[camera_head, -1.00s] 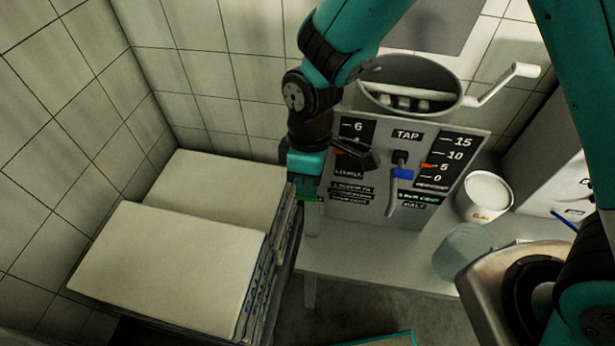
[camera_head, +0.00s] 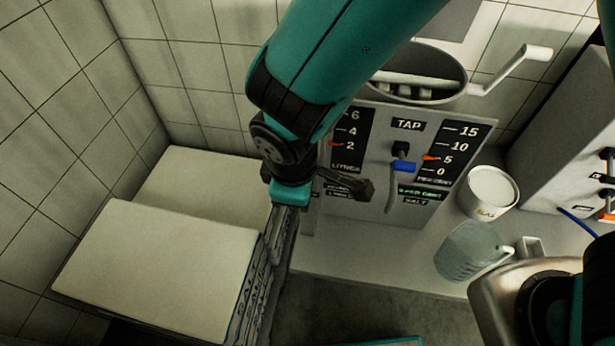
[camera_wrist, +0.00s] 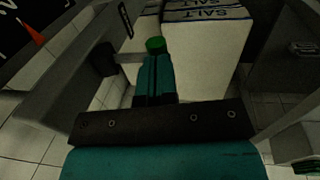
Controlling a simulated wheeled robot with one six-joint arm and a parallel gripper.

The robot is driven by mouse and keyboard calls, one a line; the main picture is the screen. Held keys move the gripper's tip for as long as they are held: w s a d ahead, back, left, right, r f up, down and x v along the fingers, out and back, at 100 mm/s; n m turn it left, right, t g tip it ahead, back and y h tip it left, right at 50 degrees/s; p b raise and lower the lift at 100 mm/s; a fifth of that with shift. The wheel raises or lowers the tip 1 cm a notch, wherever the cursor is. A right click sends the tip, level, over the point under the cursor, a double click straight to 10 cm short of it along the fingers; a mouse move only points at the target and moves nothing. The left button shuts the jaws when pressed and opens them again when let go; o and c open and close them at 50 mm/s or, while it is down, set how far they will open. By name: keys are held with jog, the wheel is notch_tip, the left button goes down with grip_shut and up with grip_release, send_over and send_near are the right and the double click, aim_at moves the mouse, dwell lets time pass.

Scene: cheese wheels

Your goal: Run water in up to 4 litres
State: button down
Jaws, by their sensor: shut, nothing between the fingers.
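The tap panel (camera_head: 385,215) stands against the tiled wall in the head view. Its blue tap handle (camera_head: 403,167) sits below the TAP label, with a grey spout (camera_head: 391,195) hanging under it. The litres scale (camera_head: 352,130) has a red pointer (camera_head: 334,145) at about 2. My gripper (camera_head: 287,193) is left of the panel, in front of the sacks and apart from the tap; its fingertips are hard to make out there. In the wrist view my gripper (camera_wrist: 156,50) is shut and empty, a green tip showing at its end.
White salt sacks (camera_head: 155,270) are stacked at the left. A white tub (camera_head: 489,188) and a clear jug (camera_head: 467,250) stand on the bench (camera_head: 400,272). A grey box (camera_head: 570,130) is at the right.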

jog(key=shift+s+f+t+h+b, duration=0.15)
jog(key=shift+f+t+b, duration=0.25)
jog(key=shift+t, duration=0.2)
jog(key=shift+s+f+t+h+b, duration=0.15)
jog(key=shift+f+t+b, duration=0.2)
jog(key=shift+t, duration=0.25)
jog(key=shift+a, duration=0.1)
dwell(6.7)
